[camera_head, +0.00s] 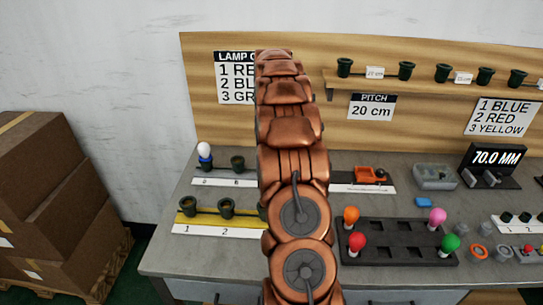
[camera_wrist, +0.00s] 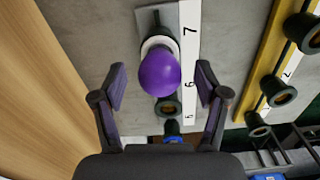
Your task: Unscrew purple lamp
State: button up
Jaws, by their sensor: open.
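The purple lamp (camera_wrist: 160,74) stands in the middle of the wrist view, its round bulb towards the camera. A white collar shows behind it, and it sits by the 7 on a white numbered strip (camera_wrist: 190,50). My gripper (camera_wrist: 161,86) is open, with one dark finger on each side of the bulb and a visible gap on both sides. In the head view my copper arm covers the middle of the bench, and neither the purple lamp nor my gripper shows there.
An empty dark socket (camera_wrist: 168,106) stands close to the lamp by the 6. A yellow rail (camera_head: 200,218) with sockets lies in front. A dark tray (camera_head: 395,250) with coloured lamps is at right.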

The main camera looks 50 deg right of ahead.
dwell(0.3)
jog(key=m, duration=0.5)
jog(key=shift+m, duration=0.4)
jog(key=m+b, duration=0.1)
jog(key=m, duration=0.4)
jog(key=shift+m, duration=0.3)
jog(key=m+b, duration=0.1)
jog(key=m, duration=0.4)
jog(key=m+b, duration=0.2)
jog(key=m, duration=0.3)
jog(key=shift+f, duration=0.1)
jog(key=shift+m, duration=0.8)
